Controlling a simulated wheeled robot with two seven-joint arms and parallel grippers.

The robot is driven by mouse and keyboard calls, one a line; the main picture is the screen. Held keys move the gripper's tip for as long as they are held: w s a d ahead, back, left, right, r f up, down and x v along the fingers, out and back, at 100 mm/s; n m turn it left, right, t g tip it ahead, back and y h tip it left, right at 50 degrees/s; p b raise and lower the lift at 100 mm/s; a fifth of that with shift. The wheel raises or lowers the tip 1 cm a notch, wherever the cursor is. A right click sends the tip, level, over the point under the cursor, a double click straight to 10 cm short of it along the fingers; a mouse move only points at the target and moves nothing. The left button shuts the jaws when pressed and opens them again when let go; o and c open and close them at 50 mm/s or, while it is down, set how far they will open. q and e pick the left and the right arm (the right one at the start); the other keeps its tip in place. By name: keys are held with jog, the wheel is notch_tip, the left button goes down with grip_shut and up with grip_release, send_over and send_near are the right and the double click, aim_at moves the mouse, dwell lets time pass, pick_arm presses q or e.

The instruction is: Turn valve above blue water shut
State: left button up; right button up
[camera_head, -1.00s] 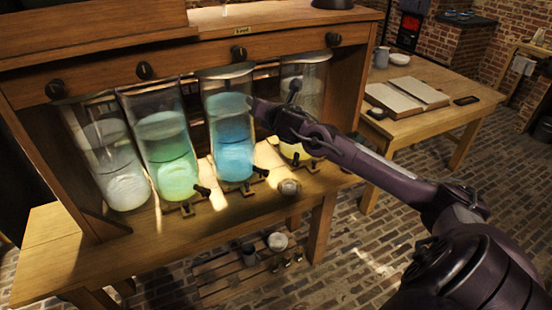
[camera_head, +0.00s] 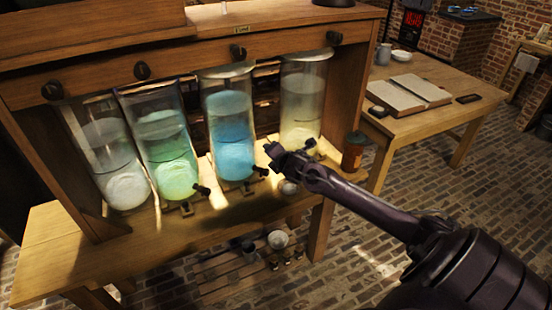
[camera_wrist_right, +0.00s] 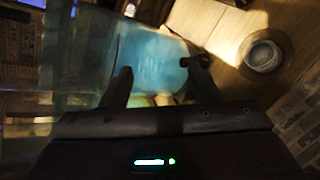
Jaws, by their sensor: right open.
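The blue-water jar (camera_head: 231,125) stands third from the left in the wooden rack. A dark round valve knob (camera_head: 238,53) is on the beam above it. A small black tap (camera_head: 261,171) sits at the jar's foot. My right gripper (camera_head: 271,150) is open and empty, just right of the blue jar, low near that tap and well below the knob. In the right wrist view the blue jar (camera_wrist_right: 155,60) shows behind and between the open fingers; the knob above cannot be made out there. My left gripper is in neither view.
The green jar (camera_head: 165,150) and a clear jar (camera_head: 105,160) stand to the left, a pale yellow jar (camera_head: 302,100) to the right. A small round pot (camera_head: 288,187) is near the shelf's front edge. A brown jar (camera_head: 353,150) stands at the right end.

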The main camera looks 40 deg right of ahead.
jog(key=shift+s+f, duration=0.25)
jog(key=shift+f, duration=0.65)
jog(key=s+a+f+m+g+y, duration=0.1)
jog(key=s+a+f+m+g, duration=0.15)
jog(key=s+f, duration=0.55)
jog(key=s+a+f+m+g, duration=0.15)
jog(key=s+f+m, duration=0.3)
jog(key=f, duration=0.75)
jog(key=s+a+f+m+g+y, duration=0.1)
jog(key=s+a+f+m+g, duration=0.15)
jog(key=s+f, duration=0.6)
jog(key=s+a+f+m+g, duration=0.1)
jog(key=s+a+f+m, duration=0.2)
jog(key=s+a+f, duration=0.3)
jog(key=s+a+f+m+g+y, duration=0.1)
jog(key=s+a+f, duration=0.5)
jog(key=s, duration=0.9)
jog(key=s+a+f+m+g+y, duration=0.1)
jog(key=s+a+f+m, duration=0.4)
jog(key=s, duration=0.5)
jog(key=shift+s+a+f+g, duration=0.3)
jog(key=shift+a+f+g, duration=0.3)
jog(key=shift+a+g, duration=0.15)
jog(key=shift+c, duration=0.4)
